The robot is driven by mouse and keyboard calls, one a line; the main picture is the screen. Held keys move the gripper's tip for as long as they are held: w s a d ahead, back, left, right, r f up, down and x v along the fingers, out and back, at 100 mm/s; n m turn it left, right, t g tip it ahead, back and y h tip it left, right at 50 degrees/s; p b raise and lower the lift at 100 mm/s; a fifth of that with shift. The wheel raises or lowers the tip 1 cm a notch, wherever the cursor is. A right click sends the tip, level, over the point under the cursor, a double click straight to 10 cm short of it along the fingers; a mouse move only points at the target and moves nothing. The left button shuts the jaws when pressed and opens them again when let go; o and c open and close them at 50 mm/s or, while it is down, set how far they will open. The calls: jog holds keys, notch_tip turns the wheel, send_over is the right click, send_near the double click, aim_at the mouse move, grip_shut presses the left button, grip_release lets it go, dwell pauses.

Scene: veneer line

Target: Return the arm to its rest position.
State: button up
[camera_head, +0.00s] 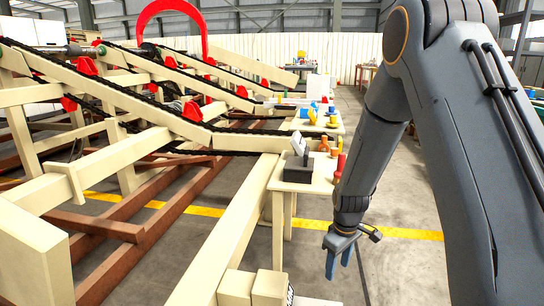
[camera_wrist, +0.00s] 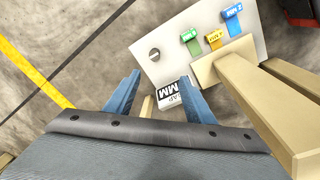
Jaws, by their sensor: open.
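My arm (camera_head: 372,150) reaches down on the right side of the head view. My gripper (camera_head: 338,270) hangs at its lower end, pointing down, to the right of the cream table. In the wrist view my gripper (camera_wrist: 160,76) shows two blue fingers spread apart. A white box with black lettering (camera_wrist: 172,97) shows between and beyond them, close to the right finger in the picture. No grip on it is visible; whether a finger touches it I cannot tell.
A white panel (camera_wrist: 165,70) carries several coloured labelled pieces. Cream blocks (camera_head: 236,288) stand at the bottom of the head view. The small table (camera_head: 318,172) holds a dark device (camera_head: 298,168) and bottles. The conveyor frame (camera_head: 120,100) fills the left. Grey floor (camera_head: 405,265) lies right of the gripper.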

jog(key=s+r+m+t, duration=0.1)
jog(key=s+r+m, duration=0.7)
jog(key=s+r, duration=0.85)
jog(key=s+a+r+n+g+y, duration=0.1)
jog(key=s+a+n, duration=0.3)
jog(key=s+a, duration=0.55)
jog(key=s+a+r+n+g, duration=0.1)
jog(key=s+a+n, duration=0.2)
jog(key=s+a, duration=0.65)
jog(key=w+d+r+m+p, duration=0.1)
jog(key=d+r+m+p, duration=0.1)
jog(key=d+r+p, duration=0.4)
jog(key=w+d+r+m+p, duration=0.1)
jog(key=d+r+m+p, duration=0.1)
jog(key=d+r+p, duration=0.4)
jog(key=w+d+r+m+h+p, duration=0.1)
jog(key=d+r+p, duration=0.5)
jog(key=r+p, duration=0.8)
jog(key=m+p, duration=0.1)
jog(key=p, duration=0.3)
jog(key=shift+r+m+p, duration=0.25)
jog(key=shift+m+p, duration=0.05)
jog(key=shift+m, duration=0.1)
